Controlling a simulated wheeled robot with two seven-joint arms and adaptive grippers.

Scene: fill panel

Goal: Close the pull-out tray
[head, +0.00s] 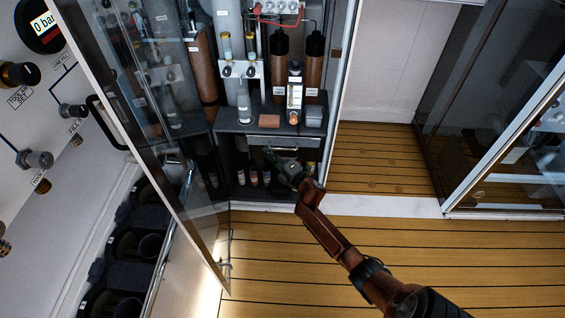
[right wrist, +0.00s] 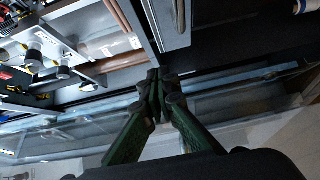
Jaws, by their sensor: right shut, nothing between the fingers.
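The pull-out tray (head: 285,141) is in the lower part of the open cabinet, under a dark shelf, with a pale front edge. The head view does not show clearly how far it stands out. My right gripper (head: 270,152) is at the cabinet opening, just below and in front of the tray's front. Its fingers are together and empty, as the right wrist view (right wrist: 158,88) also shows. I cannot tell whether the fingertips touch the tray. The gripper and forearm hide part of the space below the tray. My left gripper is not in view.
A glass door (head: 165,130) stands open left of the cabinet. Brown cylinders (head: 280,65) and a small reddish block (head: 269,121) stand above the tray, and small bottles (head: 253,175) stand below. A second glass cabinet (head: 510,130) is at the right. The wooden floor (head: 480,260) is clear.

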